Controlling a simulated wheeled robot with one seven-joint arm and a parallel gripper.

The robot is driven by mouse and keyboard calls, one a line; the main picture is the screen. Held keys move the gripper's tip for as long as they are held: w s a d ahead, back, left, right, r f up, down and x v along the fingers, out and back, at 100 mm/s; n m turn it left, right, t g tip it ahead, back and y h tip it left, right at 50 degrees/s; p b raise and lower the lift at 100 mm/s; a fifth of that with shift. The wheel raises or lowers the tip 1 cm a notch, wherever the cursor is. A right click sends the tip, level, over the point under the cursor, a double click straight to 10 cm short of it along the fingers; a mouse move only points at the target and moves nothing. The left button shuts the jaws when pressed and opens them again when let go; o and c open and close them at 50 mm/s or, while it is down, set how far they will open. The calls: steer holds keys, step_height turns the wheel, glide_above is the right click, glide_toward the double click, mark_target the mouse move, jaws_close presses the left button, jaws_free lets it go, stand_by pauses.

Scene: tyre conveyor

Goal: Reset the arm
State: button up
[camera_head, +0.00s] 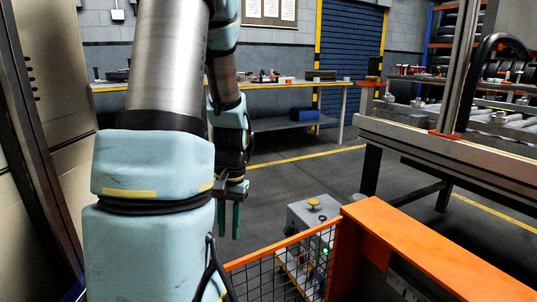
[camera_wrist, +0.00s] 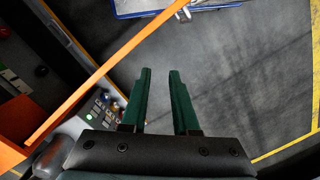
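My gripper (camera_wrist: 160,72) shows in the wrist view with two green fingers apart and nothing between them; it is open and empty. In the head view my gripper (camera_head: 230,236) hangs fingers down beyond my large pale blue arm links, which fill the left side. It is above the floor, left of the grey control box. My arm hides part of the scene behind it.
An orange-topped mesh guard (camera_head: 440,250) stands at front right, with a grey control box (camera_head: 312,214) behind it. The conveyor (camera_head: 450,150) is at right. A workbench (camera_head: 290,84) lines the back wall. Grey floor (camera_head: 300,165) between them is clear.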

steer(key=s+d+r+t+p, duration=0.1)
steer(key=s+r+p, duration=0.1)
steer(key=r+p, duration=0.9)
steer(key=s+d+r+n+t+h+p, duration=0.1)
steer(key=r+p, duration=1)
steer(key=r, duration=0.5)
steer(key=shift+s+d+t, duration=0.35)
steer(key=shift+d+t, duration=0.05)
steer(key=shift+w, duration=0.1)
